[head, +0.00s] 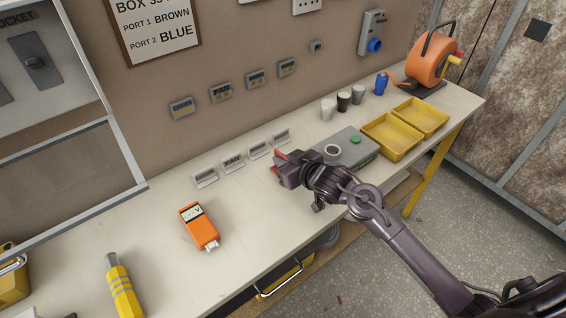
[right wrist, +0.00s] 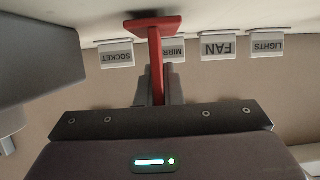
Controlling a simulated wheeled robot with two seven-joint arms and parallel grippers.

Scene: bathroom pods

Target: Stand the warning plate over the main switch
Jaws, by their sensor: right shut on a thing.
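My right gripper (head: 279,162) is over the workbench, shut on a red plate (head: 280,154), apparently the warning plate. In the right wrist view the red plate (right wrist: 157,60) shows as a narrow upright part with a wider flat end, between the fingers (right wrist: 156,92). Its face cannot be read. A grey switch with a lever (head: 40,65) is in the panel at upper left, under a cut-off label ending in "OCKET". I cannot tell which switch is the main one. My left gripper is not in view.
Several small label stands, including FAN (head: 232,163), line the bench's back beside the gripper. A grey box (head: 345,146) and yellow trays (head: 394,151) are right of it. An orange meter (head: 199,227) and yellow tool (head: 121,285) lie left. Bench around the meter is clear.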

